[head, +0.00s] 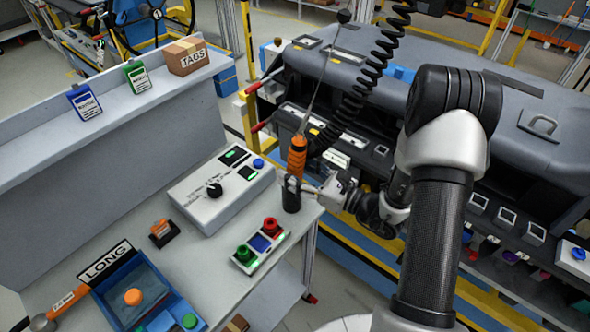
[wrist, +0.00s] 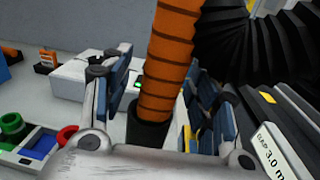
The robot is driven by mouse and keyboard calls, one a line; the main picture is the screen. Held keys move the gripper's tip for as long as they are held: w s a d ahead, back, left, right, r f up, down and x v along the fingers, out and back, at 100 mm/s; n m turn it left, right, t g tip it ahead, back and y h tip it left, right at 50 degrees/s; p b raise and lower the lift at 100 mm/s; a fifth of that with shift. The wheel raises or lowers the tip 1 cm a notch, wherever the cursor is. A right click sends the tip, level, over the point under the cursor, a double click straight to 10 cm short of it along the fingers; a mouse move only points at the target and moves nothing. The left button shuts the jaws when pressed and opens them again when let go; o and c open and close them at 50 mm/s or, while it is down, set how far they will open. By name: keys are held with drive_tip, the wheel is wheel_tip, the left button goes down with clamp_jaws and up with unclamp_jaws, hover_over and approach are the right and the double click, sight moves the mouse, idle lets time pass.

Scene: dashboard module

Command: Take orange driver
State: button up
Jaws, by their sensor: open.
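The orange driver (head: 297,156) stands upright in a black holder (head: 291,196) at the right end of the grey bench. A black coiled cord runs up from it. My gripper (head: 302,187) reaches in from the right, level with the driver's lower part. In the wrist view the ribbed orange driver (wrist: 170,60) rises between the two open fingers of my gripper (wrist: 158,105). The black holder (wrist: 147,133) shows below it. I cannot tell whether either finger touches the driver.
A white control box (head: 222,195) and a button panel (head: 259,245) stand left of the holder. A blue tray (head: 165,292) labelled LONG lies at the front left. The large dark dashboard module (head: 385,90) is behind and right, with coiled cord overhead.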

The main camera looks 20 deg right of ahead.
drive_tip(key=shift+w+a, duration=0.1)
drive_tip(key=shift+w, duration=0.1)
drive_tip(key=shift+c, duration=0.5)
clamp_jaws()
